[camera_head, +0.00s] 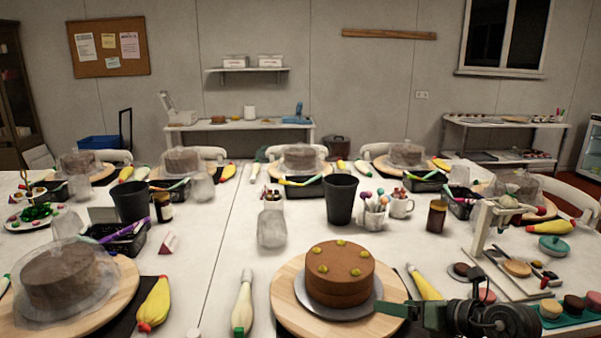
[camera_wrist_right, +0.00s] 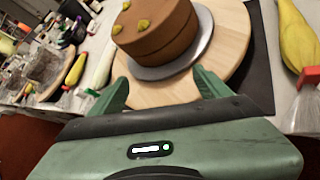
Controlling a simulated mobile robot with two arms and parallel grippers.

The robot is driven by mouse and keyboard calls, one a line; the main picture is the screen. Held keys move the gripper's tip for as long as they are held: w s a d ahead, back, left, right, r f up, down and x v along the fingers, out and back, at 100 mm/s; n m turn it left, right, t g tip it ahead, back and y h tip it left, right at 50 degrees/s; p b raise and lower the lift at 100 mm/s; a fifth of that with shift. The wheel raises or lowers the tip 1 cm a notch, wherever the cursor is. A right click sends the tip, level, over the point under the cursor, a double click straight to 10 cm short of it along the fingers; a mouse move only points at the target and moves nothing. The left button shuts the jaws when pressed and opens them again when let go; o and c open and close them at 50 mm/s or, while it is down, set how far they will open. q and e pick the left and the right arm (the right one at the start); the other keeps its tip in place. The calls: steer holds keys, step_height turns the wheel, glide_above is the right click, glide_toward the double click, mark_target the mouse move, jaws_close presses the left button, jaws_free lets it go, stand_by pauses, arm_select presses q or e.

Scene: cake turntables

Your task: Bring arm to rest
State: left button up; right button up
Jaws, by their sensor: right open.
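My right gripper (camera_head: 392,308) comes in at the lower right of the head view, over the near edge of the wooden turntable (camera_head: 289,302). In the right wrist view the gripper (camera_wrist_right: 163,86) has its two green fingers spread apart with nothing between them. A brown cake (camera_head: 340,283) with several yellow-green dabs on top sits on a silver board (camera_head: 318,306) on that turntable. The cake (camera_wrist_right: 158,38) lies just beyond the fingers, apart from them. My left gripper is in neither view.
A yellow piping bag (camera_head: 424,284) and a white-green one (camera_head: 243,305) flank the turntable. A black cup (camera_head: 341,199), a white stand (camera_head: 484,225) and a teal macaron tray (camera_head: 568,318) stand around. A covered cake (camera_head: 62,280) is at left. Bare white table (camera_head: 205,255) shows left of centre.

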steer(key=s+a+r+m+t+y, duration=0.2)
steer(key=a+r+t+y, duration=0.15)
steer(key=a+r, duration=0.25)
steer(key=s+d+r+m+t+h, duration=0.45)
steer(key=r+m+t, duration=0.4)
steer(key=m, duration=0.45)
steer(key=s+d+f+m+g+h, duration=0.4)
steer(key=d+f+m+h, duration=0.7)
steer(key=m, duration=0.5)
steer(key=s+a+f+m+g+y, duration=0.1)
steer(key=s+f+m+g, duration=0.1)
steer(key=s+f+g, duration=0.45)
steer(key=s+a+f+m+g, duration=0.1)
steer(key=s+a+f+m, duration=0.15)
steer(key=f, duration=0.65)
steer(key=s+a+f+g+y, duration=0.2)
steer(key=s+a+f+g, duration=0.15)
steer(key=s, duration=0.45)
steer(key=s+a+f+g+y, duration=0.2)
steer(key=s+a+f+g, duration=0.15)
steer(key=s, duration=0.45)
step_height(320, 180, down, 24)
steer(key=g+p, duration=0.1)
steer(key=p, duration=0.1)
steer(key=s+d+f+g+p, duration=0.1)
steer(key=s+d+f, duration=0.2)
steer(key=s+f, duration=1.1)
steer(key=s, duration=0.3)
steer(key=shift+s+f, duration=0.3)
steer(key=shift+f, duration=0.05)
